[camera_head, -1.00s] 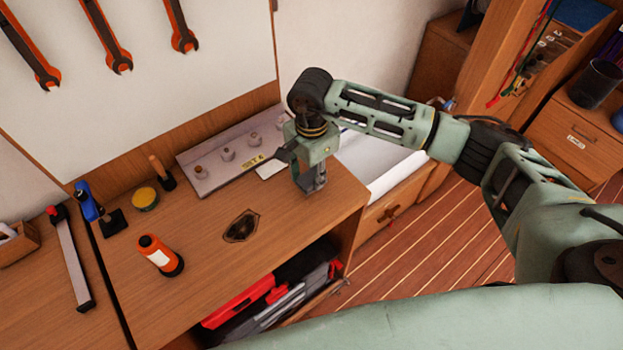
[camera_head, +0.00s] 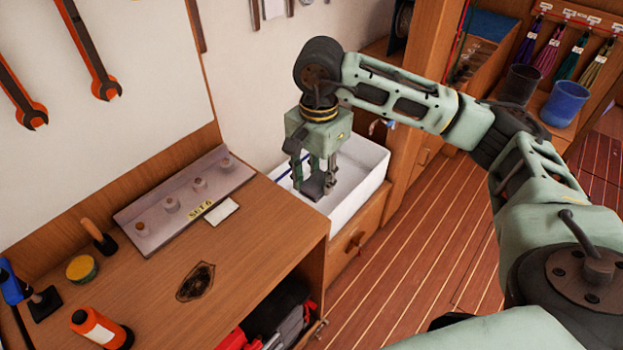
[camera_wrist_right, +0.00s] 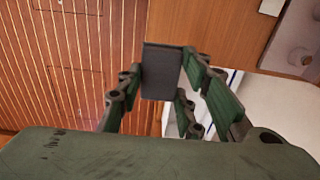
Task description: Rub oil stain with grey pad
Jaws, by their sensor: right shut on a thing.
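The oil stain (camera_head: 196,281) is a dark, irregular patch on the wooden bench top (camera_head: 150,290), near its front edge. My right gripper (camera_head: 314,182) is shut on the grey pad (camera_head: 313,188). It holds the pad in front of the white bin just right of the bench, apart from the stain. In the right wrist view the dark grey block-shaped pad (camera_wrist_right: 161,70) sits between the gripper's fingers (camera_wrist_right: 165,85). My left gripper is not in view.
The white bin (camera_head: 372,150) stands beside the bench. The bench around the stain is clear.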

